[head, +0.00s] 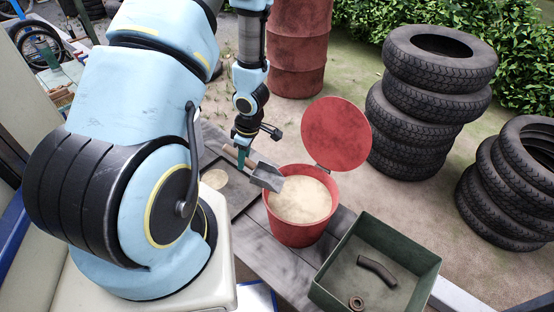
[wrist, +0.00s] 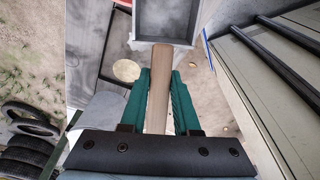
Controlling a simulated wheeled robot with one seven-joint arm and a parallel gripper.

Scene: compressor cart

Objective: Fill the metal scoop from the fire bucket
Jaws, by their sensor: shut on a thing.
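The red fire bucket (head: 296,232) stands on the grey plank surface, its round lid (head: 336,133) raised at the back. Pale sand (head: 300,200) fills it to near the rim. My gripper (head: 240,160) is left of the bucket, shut on the wooden handle of the metal scoop (head: 267,177). The scoop's grey pan reaches to the bucket's left rim, above it; I cannot tell whether they touch. In the wrist view the green fingers of my gripper (wrist: 158,80) flank the handle (wrist: 159,95), and the part of the scoop pan (wrist: 178,22) in view looks bare grey.
A dark tray (head: 238,200) with a pale round patch (head: 215,178) lies left of the bucket. A green open box (head: 410,246) with a curved hose piece (head: 377,270) and a small ring (head: 356,302) stands right of it. Tyre stacks (head: 425,105) and a red drum (head: 297,50) stand behind.

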